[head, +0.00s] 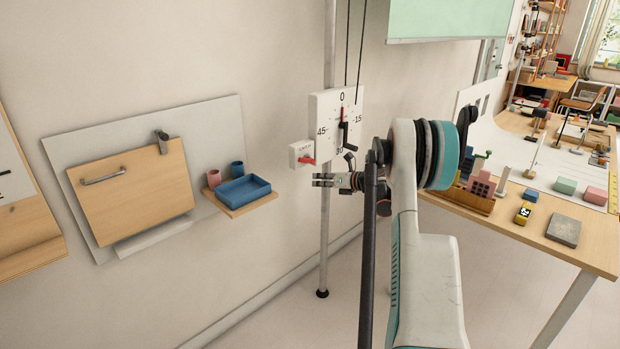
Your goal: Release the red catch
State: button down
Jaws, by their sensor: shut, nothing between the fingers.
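The red catch (306,161) is a small red lever on a white box (300,152) fixed beside the pole, at the lower left of a white dial plate (328,110). My gripper (314,180) is shut and empty. In the head view it appears just below the red catch, with its fingers pointing left across the pole. I cannot tell how far it is from the catch in depth. The dial has a red pointer at its top, near 0, and a black crank (346,140).
A grey pole (326,235) stands on the floor behind my gripper. To the left, a small wall shelf (238,207) holds a blue tray and cups, beside a wooden flap door (130,195). A table (570,255) with blocks stands at the right.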

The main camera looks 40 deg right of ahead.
jog(key=shift+v, duration=1.05)
